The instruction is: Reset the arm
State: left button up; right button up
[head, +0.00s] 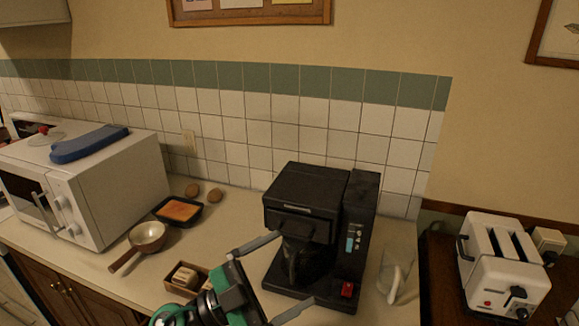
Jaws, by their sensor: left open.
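My left gripper (295,267) reaches in from the bottom of the head view, with a green and black body and two grey fingers spread wide apart. Nothing shows held between the fingers. They point toward the front of a black coffee maker (305,190), one on each side of its lower front in the picture. I cannot tell whether they touch it. My right gripper is not in view.
A white microwave (120,180) with a blue item (90,143) on top stands left. A pan (148,236), a black tray of orange food (180,210) and a small wooden box (180,290) lie nearby. A clear pitcher (396,270) and a white toaster (495,262) are right.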

pick_arm(q)
jog(key=w+a+f+n+t+y, duration=0.25)
jog(key=a+n+t+y, duration=0.25)
jog(key=n+t+y, duration=0.25)
jog(key=w+a+f+n+t+y, duration=0.2)
jog(key=w+a+n+t+y, duration=0.1)
jog(key=a+n+t+y, duration=0.4)
jog(key=s+a+f+n+g+y, duration=0.3)
jog(key=a+f+n+g+y, duration=0.35)
jog(key=f, duration=0.45)
jog(key=s+a+f+m+g, duration=0.25)
jog(key=s+f+g, duration=0.85)
jog(key=s+f, duration=0.65)
jog(key=s+f+g, duration=0.2)
jog(key=s+f, duration=0.1)
jog(key=f, duration=2.6)
jog(key=s+a+f, duration=0.2)
jog(key=s+f, duration=0.7)
jog(key=f, duration=0.1)
jog(key=s+a+f+g, duration=0.1)
jog(key=s+f, duration=0.9)
jog(key=shift+s+a, duration=0.25)
jog(key=shift+a, duration=0.15)
